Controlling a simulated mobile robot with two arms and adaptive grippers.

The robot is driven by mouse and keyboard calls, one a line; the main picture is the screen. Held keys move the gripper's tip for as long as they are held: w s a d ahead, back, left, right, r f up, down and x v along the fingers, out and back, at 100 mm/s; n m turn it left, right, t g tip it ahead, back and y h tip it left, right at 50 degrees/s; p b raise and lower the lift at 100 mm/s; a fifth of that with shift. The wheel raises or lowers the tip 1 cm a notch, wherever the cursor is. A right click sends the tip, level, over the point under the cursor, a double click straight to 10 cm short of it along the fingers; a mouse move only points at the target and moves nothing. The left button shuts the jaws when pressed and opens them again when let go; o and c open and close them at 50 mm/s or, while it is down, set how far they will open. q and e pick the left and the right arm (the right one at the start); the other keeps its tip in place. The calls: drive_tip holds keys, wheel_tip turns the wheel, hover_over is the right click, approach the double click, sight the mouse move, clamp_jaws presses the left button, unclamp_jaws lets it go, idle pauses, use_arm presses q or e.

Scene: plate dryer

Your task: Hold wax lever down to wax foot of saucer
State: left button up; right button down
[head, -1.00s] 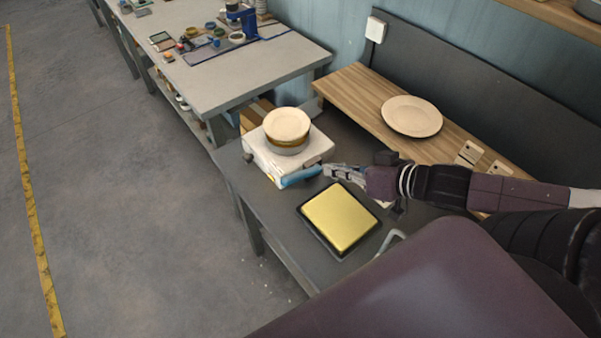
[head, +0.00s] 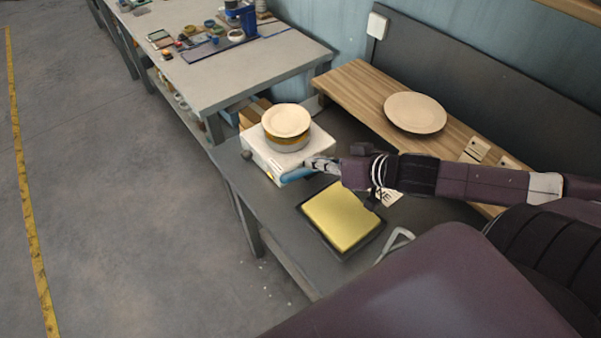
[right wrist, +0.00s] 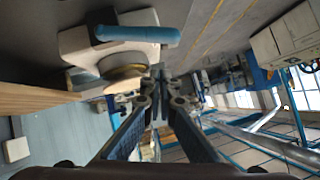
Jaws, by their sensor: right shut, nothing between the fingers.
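The waxing machine (head: 258,158) is a white box on the dark bench. A cream saucer (head: 287,119) sits on its round, gold-and-grey holder. The blue wax lever (head: 291,176) runs along the machine's near side, and it also shows in the right wrist view (right wrist: 138,34). My right gripper (head: 313,163) is shut and empty, right beside the lever's right end. In the right wrist view its fingertips (right wrist: 160,78) are close together, below the lever in the picture. I cannot tell whether they touch it. My left gripper is not in view.
A yellow pad in a dark tray (head: 342,217) lies on the bench below my right arm. A wooden board (head: 350,88) behind holds a cream plate (head: 415,112). A grey worktable (head: 250,72) with small items stands at the back left.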

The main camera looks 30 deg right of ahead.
sight(301, 172)
drive_tip(key=w+a+f, duration=0.2)
drive_tip(key=w+f, duration=0.1)
drive_tip(key=f, duration=0.2)
drive_tip(key=shift+a+f, duration=0.2)
idle(0.3)
drive_tip(key=shift+w, duration=0.2)
